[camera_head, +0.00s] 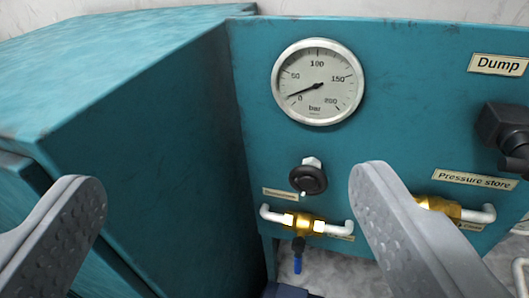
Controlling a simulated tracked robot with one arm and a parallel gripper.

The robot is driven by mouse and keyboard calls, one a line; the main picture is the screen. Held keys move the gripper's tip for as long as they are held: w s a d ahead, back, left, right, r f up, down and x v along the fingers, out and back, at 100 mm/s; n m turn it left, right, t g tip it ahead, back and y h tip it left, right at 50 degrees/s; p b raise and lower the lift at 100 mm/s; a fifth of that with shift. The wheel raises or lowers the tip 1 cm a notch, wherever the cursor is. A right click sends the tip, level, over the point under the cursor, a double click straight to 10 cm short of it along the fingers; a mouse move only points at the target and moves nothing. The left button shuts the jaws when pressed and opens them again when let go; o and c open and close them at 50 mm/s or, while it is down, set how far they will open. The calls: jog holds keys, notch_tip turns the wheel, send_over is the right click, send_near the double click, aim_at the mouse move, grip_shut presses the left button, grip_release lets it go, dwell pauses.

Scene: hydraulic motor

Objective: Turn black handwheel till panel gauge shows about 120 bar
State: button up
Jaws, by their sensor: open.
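The panel gauge (318,82) is a round white dial with a silver rim, marked in bar from 0 to 200, on the teal panel. Its black needle points lower left, near the 0 end and well below 50. The black handwheel (308,180) is a small round black knob below the gauge, with a pale fitting behind it. My gripper (228,178) is open, with one grey finger at the left and one at the lower right. The handwheel shows between the fingers, closer to the right one. Nothing is between the fingertips; the handwheel appears farther off.
A brass valve (304,224) with white pipe ends sits just below the handwheel. Another brass valve (439,208) is partly behind my right finger. A black fitting (505,132) juts out at right, between the Dump label (498,65) and Pressure store label (474,180). A teal cabinet (145,150) stands left.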

jog(key=w+a+f+m+h, duration=0.1)
jog(key=w+f+m+h, duration=0.1)
jog(key=w+f, duration=0.85)
jog(key=m+h, duration=0.2)
jog(key=h, duration=0.3)
send_near(306, 186)
jog(key=shift+t, duration=0.3)
jog(key=x, duration=0.5)
jog(key=p+x, duration=0.1)
jog(key=x, duration=0.4)
jog(key=shift+w+d+f, duration=0.2)
jog(key=shift+w, duration=0.2)
jog(key=c, duration=1)
